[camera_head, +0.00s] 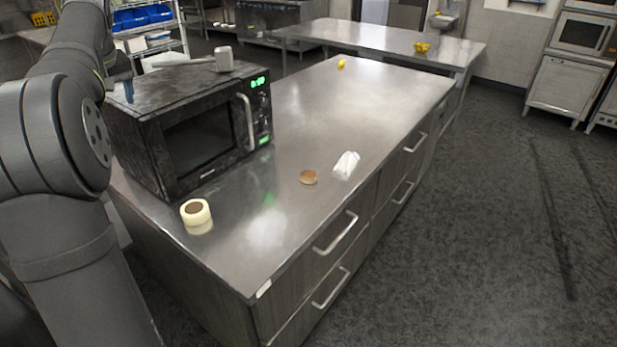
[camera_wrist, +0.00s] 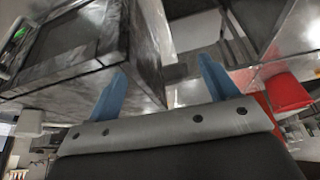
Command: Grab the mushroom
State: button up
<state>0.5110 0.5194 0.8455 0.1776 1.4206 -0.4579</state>
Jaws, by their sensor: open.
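A small round brown thing (camera_head: 308,177), which looks like the mushroom, lies on the steel counter (camera_head: 330,110) in the head view, right of the microwave. It is too small to be sure of its details. In the wrist view my gripper (camera_wrist: 162,66) has its two blue fingers spread apart with nothing between them. The mushroom cannot be made out in that view. In the head view only my arm shows at the left, and the gripper is out of sight, so its distance from the mushroom cannot be told.
A black microwave (camera_head: 200,142) stands on the counter's left, with a mallet (camera_head: 224,60) on top. A cream ring-shaped thing with a brown centre (camera_head: 196,212) is in front. A white object (camera_head: 346,165) lies beside the mushroom. A yellow item (camera_head: 341,64) is farther back.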

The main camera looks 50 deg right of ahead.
jog(key=s+d+m+g+h, duration=0.1)
jog(key=s+d+m, duration=0.35)
jog(key=d, duration=0.55)
jog(key=s+d+m+h, duration=0.1)
jog(key=s+d+m, duration=0.3)
jog(key=d, duration=0.6)
jog(key=m+g+h, duration=0.2)
jog(key=m, duration=0.4)
send_over(308, 174)
jog(key=a, duration=0.2)
jog(key=f, duration=2.9)
jog(key=shift+s+f, duration=0.25)
jog(key=shift+f, duration=0.05)
jog(key=shift+x, duration=2.8)
jog(key=shift+s+a, duration=0.1)
jog(key=shift+s, duration=0.05)
jog(key=c, duration=1.1)
